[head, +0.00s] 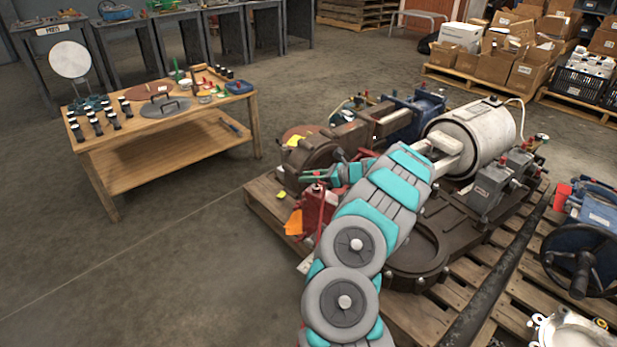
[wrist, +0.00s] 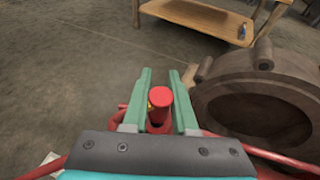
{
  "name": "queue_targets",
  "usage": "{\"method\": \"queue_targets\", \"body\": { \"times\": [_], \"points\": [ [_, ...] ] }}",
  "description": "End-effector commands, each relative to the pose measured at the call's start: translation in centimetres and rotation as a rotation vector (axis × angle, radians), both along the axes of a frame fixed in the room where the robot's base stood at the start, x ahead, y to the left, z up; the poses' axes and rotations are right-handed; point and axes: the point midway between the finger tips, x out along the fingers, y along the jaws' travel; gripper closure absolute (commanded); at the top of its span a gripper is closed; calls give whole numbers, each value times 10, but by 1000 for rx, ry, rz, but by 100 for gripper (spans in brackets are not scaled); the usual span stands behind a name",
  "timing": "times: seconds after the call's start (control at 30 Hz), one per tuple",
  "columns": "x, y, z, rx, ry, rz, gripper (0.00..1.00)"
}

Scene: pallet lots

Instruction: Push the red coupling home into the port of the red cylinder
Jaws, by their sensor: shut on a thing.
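My gripper (head: 314,176) reaches over the red cylinder (head: 313,212), which stands on the pallet at the near left of the machinery. In the wrist view, the green fingers of my gripper (wrist: 160,92) are on either side of the round-ended red coupling (wrist: 160,97), and they are shut on it. A bit of yellow shows beside the coupling. The cylinder's port is hidden, so I cannot tell how the coupling sits to it. Red hose (wrist: 270,154) shows low on both sides of the wrist view.
A brown round housing (wrist: 262,92) stands close to the right of my gripper. An orange tag (head: 294,222) hangs beside the cylinder. The wooden pallet (head: 262,200) lies underneath. A wooden workbench (head: 165,147) stands at the left, with clear floor between.

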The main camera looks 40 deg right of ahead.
Motion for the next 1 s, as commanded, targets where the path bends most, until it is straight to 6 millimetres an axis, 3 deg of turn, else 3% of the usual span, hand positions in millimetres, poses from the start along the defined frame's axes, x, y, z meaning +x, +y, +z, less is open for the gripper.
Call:
{"method": "queue_targets", "body": {
  "times": [1.0],
  "points": [
    [0,0,-7,1,0,0,100]
  ]
}}
